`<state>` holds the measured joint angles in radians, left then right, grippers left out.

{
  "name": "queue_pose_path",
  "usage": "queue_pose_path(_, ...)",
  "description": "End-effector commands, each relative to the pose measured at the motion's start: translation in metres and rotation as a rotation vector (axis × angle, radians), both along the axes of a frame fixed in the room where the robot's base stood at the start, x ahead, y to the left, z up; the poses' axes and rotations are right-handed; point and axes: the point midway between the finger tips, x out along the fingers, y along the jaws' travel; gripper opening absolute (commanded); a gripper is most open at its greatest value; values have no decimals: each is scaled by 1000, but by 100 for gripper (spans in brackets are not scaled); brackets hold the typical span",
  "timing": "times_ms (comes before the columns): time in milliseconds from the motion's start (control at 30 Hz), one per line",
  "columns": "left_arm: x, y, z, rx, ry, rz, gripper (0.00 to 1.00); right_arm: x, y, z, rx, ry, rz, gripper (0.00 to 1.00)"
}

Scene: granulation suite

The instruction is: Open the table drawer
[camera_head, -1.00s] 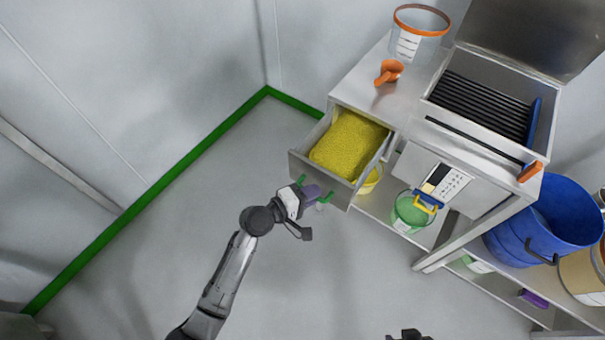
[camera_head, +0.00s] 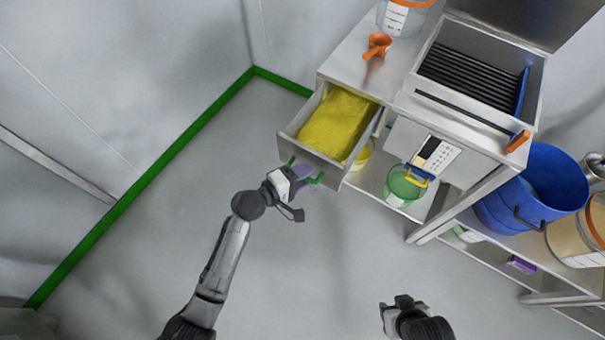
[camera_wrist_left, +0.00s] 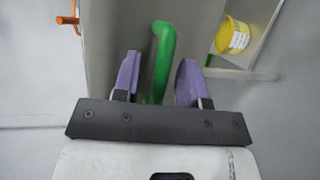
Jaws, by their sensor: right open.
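The table drawer (camera_head: 357,159) is pulled well out from the metal table (camera_head: 345,68), and yellow granular material (camera_head: 338,124) fills it. The drawer's green handle (camera_head: 317,179) is on its front panel. My left gripper (camera_head: 302,172) is at this handle, partly covering it. In the left wrist view, the green handle (camera_wrist_left: 163,55) stands between the two purple fingers of my left gripper (camera_wrist_left: 156,80), with gaps on both sides. The fingers are apart. My right gripper (camera_head: 404,301) is open and empty, above the floor at the bottom of the head view.
An orange scoop (camera_head: 377,45) and a clear, orange-rimmed container (camera_head: 402,18) stand on the tabletop. A blue bin (camera_head: 535,190) stands at the right. The floor left of the drawer is clear.

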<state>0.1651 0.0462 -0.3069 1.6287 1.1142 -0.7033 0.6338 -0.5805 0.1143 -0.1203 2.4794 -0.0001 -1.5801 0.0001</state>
Motion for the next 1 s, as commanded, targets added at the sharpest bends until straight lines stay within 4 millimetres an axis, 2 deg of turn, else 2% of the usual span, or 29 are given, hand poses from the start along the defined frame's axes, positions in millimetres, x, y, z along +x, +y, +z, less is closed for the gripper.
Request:
queue_pose_path(167, -5, 7, 1, 1, 2, 1, 39, 0, 0, 4, 0, 0, 0, 49)
queue_pose_path(700, -65, 83, 20, 3, 2, 1, 39, 0, -3, 27, -10, -1, 6, 49)
queue_pose_path(1000, -82, 105, 24, 1, 1, 0, 39, 0, -2, 31, -7, -1, 4, 49)
